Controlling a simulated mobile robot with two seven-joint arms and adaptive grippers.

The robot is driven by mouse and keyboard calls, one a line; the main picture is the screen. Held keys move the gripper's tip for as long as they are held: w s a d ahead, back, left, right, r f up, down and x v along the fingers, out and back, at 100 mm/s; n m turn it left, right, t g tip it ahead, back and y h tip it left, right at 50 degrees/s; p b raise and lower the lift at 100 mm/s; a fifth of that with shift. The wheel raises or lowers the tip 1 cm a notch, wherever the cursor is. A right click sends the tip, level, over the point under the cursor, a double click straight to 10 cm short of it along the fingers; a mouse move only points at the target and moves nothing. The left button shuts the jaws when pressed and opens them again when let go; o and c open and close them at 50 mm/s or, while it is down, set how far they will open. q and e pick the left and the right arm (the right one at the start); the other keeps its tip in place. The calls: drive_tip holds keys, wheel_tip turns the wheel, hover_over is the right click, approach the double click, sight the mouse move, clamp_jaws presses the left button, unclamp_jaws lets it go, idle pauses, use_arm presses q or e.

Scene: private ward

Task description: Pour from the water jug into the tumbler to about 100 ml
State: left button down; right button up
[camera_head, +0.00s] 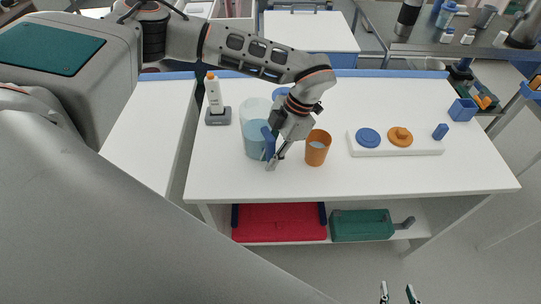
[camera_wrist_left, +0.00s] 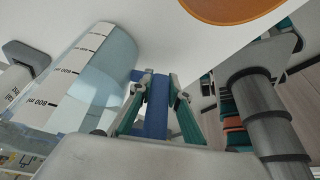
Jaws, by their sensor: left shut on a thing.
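The water jug (camera_head: 255,138) is clear with pale blue water and a blue handle. It looks upright at the table's left part; I cannot tell whether its base touches the table. My left gripper (camera_head: 272,160) is shut on the handle, its fingers on both sides of the blue bar (camera_wrist_left: 156,112) in the left wrist view. The jug's marked scale shows there too (camera_wrist_left: 85,60). The orange tumbler (camera_head: 317,150) stands upright just right of the gripper; its fill level is unclear. My right gripper (camera_head: 398,293) is at the bottom edge, fingertips apart and empty.
The white table (camera_head: 400,178) has free room in front of the tumbler. A white bottle (camera_head: 214,95) in a grey base stands left. Red and green boxes sit below.

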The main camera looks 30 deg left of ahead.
use_arm(q)
drive_tip(key=shift+f, duration=0.2)
drive_tip(key=c, duration=1.8)
unclamp_jaws()
drive_tip(key=p+v, duration=0.4)
drive_tip(key=v, duration=0.5)
drive_tip(key=shift+d, duration=0.1)
